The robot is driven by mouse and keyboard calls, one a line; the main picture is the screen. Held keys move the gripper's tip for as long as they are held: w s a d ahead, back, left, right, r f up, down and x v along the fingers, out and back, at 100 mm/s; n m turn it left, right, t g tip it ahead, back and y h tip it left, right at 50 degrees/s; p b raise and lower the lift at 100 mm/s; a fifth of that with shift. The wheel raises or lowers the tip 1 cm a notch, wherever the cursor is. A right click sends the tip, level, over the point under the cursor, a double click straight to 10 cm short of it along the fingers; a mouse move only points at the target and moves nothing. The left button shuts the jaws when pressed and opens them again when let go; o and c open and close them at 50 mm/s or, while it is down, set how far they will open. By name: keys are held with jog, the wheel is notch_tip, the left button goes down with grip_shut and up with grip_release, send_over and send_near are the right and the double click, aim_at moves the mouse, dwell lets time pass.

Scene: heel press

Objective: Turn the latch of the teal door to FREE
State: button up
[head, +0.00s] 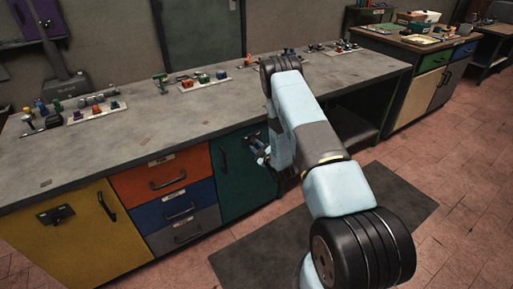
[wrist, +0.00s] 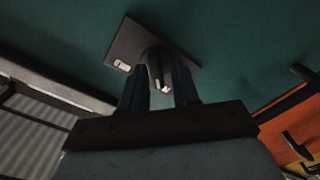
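The teal door (head: 238,185) is closed at the right end of the bench front. It fills most of the wrist view (wrist: 235,40). Its latch, a dark square plate (wrist: 128,44) with a raised dark knob (wrist: 156,66), shows tilted in the wrist view. A small pale label sits near one corner of the plate, too small to read. My gripper (wrist: 160,88) is open, its two fingers on either side of the knob with gaps visible; I see no clear contact. In the head view my gripper (head: 262,156) is at the door's upper part, and my arm hides part of the door.
Left of the teal door are orange (head: 160,175), blue (head: 188,205) and grey (head: 190,232) drawers, then a yellow door (head: 85,240). A dark handle (head: 223,161) juts from the teal door. Small items stand on the worktop (head: 140,120). A dark mat (head: 270,255) lies on the floor.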

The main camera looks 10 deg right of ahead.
jog(key=shift+o, duration=0.6)
jog(key=shift+d, duration=0.1)
jog(key=v, duration=1.3)
jog(key=shift+s, duration=0.35)
jog(key=shift+w+d, duration=0.1)
jog(key=shift+d, duration=0.05)
